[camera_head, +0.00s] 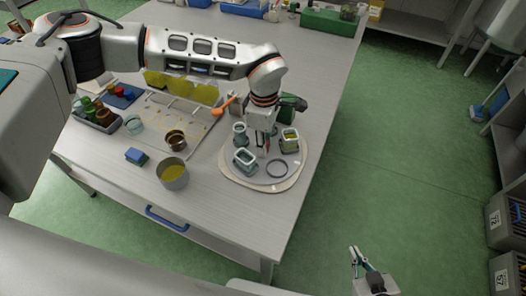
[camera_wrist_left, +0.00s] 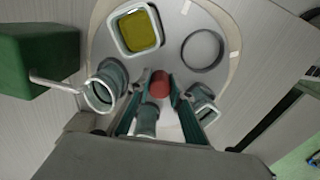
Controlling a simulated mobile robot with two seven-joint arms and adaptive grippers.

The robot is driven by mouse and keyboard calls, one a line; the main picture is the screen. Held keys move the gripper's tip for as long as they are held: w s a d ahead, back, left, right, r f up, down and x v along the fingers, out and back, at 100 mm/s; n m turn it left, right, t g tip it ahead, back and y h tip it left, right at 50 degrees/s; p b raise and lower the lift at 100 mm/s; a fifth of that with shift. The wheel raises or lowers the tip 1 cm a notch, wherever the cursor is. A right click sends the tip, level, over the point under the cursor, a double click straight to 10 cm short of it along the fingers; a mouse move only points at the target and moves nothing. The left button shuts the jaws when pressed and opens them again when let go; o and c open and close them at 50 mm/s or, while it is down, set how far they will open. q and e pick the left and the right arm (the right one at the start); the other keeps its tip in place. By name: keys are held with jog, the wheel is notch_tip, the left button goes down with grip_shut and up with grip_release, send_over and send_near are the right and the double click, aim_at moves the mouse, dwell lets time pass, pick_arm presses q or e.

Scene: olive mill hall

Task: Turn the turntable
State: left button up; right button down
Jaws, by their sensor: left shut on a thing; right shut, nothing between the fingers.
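The round pale turntable (camera_head: 262,185) lies on the table's right part, and its surface also shows in the left wrist view (camera_wrist_left: 172,40). My left gripper (camera_head: 265,143) reaches down over its middle. In the left wrist view my left gripper (camera_wrist_left: 160,92) is shut on a red knob (camera_wrist_left: 160,82) at the centre. Around it stand a square glass with yellow-green content (camera_head: 289,142), a square grey-green glass (camera_head: 244,160) and a smaller glass (camera_head: 240,131). A dark ring (camera_head: 277,168) lies flat on the turntable. My right gripper (camera_head: 362,262) is shut and empty, off the table at lower right.
A pot of yellow-green liquid (camera_head: 173,174), a brown cup (camera_head: 175,140) and a blue block (camera_head: 136,156) stand left of the turntable. A green box (camera_wrist_left: 38,60) is close to my left gripper. Crates (camera_head: 507,220) stand far right; the green floor between is clear.

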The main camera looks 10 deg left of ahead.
pick_arm(q)
jog(key=shift+s+a+f+m, duration=0.1)
jog(key=shift+s+f+m, duration=0.15)
jog(key=shift+f+m, duration=0.25)
jog(key=m, duration=0.4)
jog(key=shift+r+m+p, duration=0.1)
jog(key=shift+m+p, duration=0.2)
jog(key=shift+m, duration=0.1)
jog(key=m, duration=0.4)
jog(key=shift+m, duration=0.4)
jog(key=o, duration=0.8)
jog(key=shift+c, duration=0.2)
